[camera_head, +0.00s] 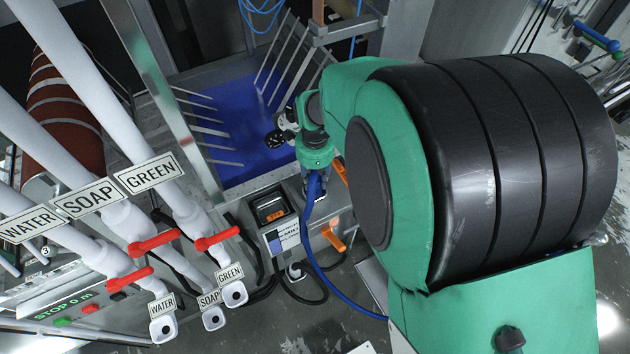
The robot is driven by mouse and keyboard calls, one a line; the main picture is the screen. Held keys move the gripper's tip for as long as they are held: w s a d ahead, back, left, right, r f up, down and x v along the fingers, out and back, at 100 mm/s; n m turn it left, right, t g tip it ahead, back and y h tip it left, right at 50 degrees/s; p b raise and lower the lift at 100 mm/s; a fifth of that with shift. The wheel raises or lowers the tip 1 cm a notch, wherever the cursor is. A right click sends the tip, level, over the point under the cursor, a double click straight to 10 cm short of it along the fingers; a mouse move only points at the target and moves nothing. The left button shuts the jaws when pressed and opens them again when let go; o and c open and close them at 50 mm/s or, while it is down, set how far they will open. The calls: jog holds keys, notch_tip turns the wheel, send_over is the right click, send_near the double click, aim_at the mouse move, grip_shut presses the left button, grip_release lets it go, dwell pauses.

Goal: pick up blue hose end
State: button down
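A blue hose (324,267) curves up from the lower right, past the front of a grey control box, to just under my green wrist. Its upper end is at or beside my gripper (314,187), and the wrist partly hides that spot. The fingers are small and dark here, so I cannot tell whether they are open or shut, or whether they touch the hose.
A blue-filled tank (238,120) with metal rods lies behind. White pipes labelled WATER, SOAP and GREEN with red valve levers (217,239) fill the left. A thin blue coil (262,10) hangs at the top.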

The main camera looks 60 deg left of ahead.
jog(key=r, duration=0.2)
jog(key=shift+s+d+r, duration=0.1)
jog(key=shift+d+r, duration=0.2)
jog(key=shift+r, duration=0.1)
jog(key=s+d+b, duration=0.1)
jog(key=s+d, duration=0.1)
jog(key=d, duration=0.5)
jog(key=s+d+r+b, duration=0.1)
jog(key=s+d, duration=0.1)
jog(key=d, duration=0.5)
jog(key=shift+s+d+r, duration=0.2)
jog(key=shift+s+d, duration=0.1)
jog(key=shift+s, duration=0.1)
